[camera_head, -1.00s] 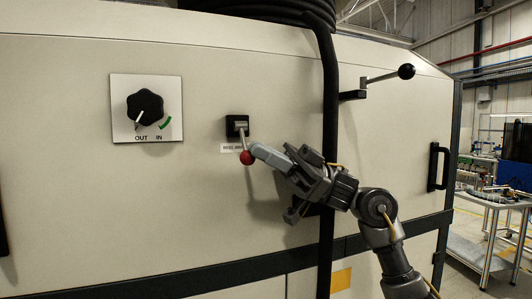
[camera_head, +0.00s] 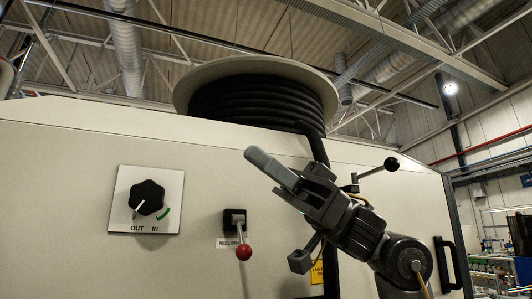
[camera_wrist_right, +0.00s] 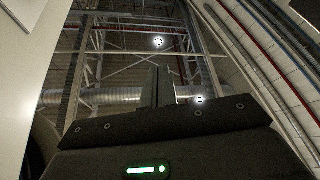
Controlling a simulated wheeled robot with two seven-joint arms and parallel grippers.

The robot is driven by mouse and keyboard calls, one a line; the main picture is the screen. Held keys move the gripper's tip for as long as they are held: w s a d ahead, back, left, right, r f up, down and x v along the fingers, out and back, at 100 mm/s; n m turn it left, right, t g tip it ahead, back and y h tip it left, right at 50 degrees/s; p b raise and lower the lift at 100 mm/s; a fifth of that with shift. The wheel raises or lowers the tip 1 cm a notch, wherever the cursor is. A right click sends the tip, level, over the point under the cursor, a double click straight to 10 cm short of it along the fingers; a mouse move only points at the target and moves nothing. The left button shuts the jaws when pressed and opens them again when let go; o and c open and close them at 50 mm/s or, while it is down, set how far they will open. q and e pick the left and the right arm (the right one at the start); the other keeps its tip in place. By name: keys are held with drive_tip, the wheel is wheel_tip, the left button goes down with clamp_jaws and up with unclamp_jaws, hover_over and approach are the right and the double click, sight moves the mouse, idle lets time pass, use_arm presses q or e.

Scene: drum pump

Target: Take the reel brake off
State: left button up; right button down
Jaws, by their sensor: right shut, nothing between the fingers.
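The reel brake lever (camera_head: 244,252) has a red ball knob and hangs down from its black mount (camera_head: 234,220) on the pale panel. A partly covered label (camera_head: 229,243) sits behind it. My right gripper (camera_head: 258,160) is above and to the right of the lever, apart from it, with its fingers shut and empty. In the right wrist view the shut fingers (camera_wrist_right: 158,88) point at the ceiling structure. My left gripper is not in view.
A reel of black hose (camera_head: 250,105) sits on top of the cabinet, its hose running down behind my right arm. A rotary knob (camera_head: 147,197) marked OUT and IN is on the left. A lever with a black ball (camera_head: 391,164) and a black handle (camera_head: 446,262) are on the right.

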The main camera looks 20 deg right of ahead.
drive_tip(key=shift+s+a+r+b, duration=0.2)
drive_tip(key=shift+s+r, duration=0.15)
drive_tip(key=shift+s, duration=0.4)
drive_tip(key=shift+s+a+r+b, duration=0.15)
drive_tip(key=shift+s+r, duration=0.2)
drive_tip(key=shift+s, duration=0.4)
drive_tip(key=shift+s+a+r+b, duration=0.2)
drive_tip(key=shift+s+r, duration=0.15)
drive_tip(key=shift+s, duration=0.4)
